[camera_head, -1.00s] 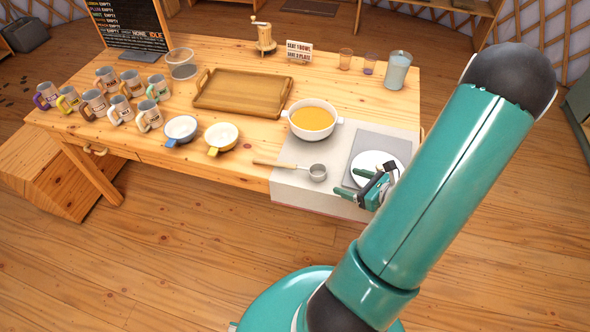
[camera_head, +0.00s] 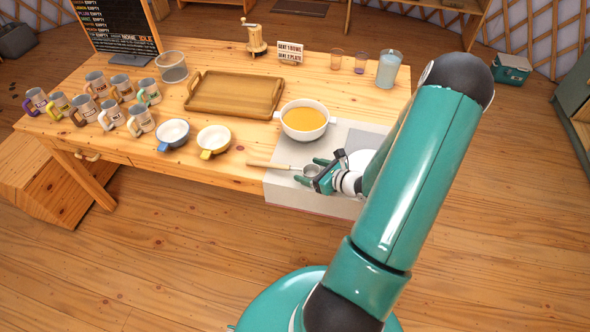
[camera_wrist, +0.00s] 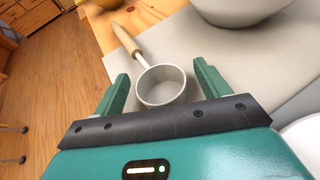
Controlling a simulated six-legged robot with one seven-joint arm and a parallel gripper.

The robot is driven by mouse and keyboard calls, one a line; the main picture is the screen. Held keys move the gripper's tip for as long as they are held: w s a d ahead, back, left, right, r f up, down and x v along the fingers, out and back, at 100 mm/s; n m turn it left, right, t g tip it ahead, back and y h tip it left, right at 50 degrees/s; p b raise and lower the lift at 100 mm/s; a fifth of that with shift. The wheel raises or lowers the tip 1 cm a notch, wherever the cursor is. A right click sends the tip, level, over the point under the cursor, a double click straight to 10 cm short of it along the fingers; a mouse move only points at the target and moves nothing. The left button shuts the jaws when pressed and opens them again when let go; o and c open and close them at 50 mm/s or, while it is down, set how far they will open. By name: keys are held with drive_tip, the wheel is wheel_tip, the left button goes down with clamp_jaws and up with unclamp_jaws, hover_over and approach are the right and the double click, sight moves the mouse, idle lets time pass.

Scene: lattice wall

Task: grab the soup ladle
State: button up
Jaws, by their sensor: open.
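The soup ladle (camera_head: 283,166) lies on the pale cloth at the table's front edge, its wooden handle pointing left and its metal cup at the right. In the wrist view the ladle (camera_wrist: 160,85) lies with its cup between my fingertips and its handle pointing away to the upper left. My gripper (camera_head: 313,171) is at the cup end of the ladle. In the wrist view my gripper (camera_wrist: 160,88) is open, with one green finger on each side of the cup. I cannot tell whether either finger touches it.
A white pot of orange soup (camera_head: 304,119) stands behind the ladle. Two bowls, one blue-handled (camera_head: 173,134) and one yellow-handled (camera_head: 214,140), stand to the left. A wooden tray (camera_head: 236,93) lies farther back. Several mugs stand at the far left.

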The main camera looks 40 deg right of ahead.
drive_tip(key=c, duration=1.1)
drive_tip(key=shift+o, duration=0.2)
drive_tip(key=shift+w+r, duration=0.1)
drive_tip(key=shift+r, duration=0.05)
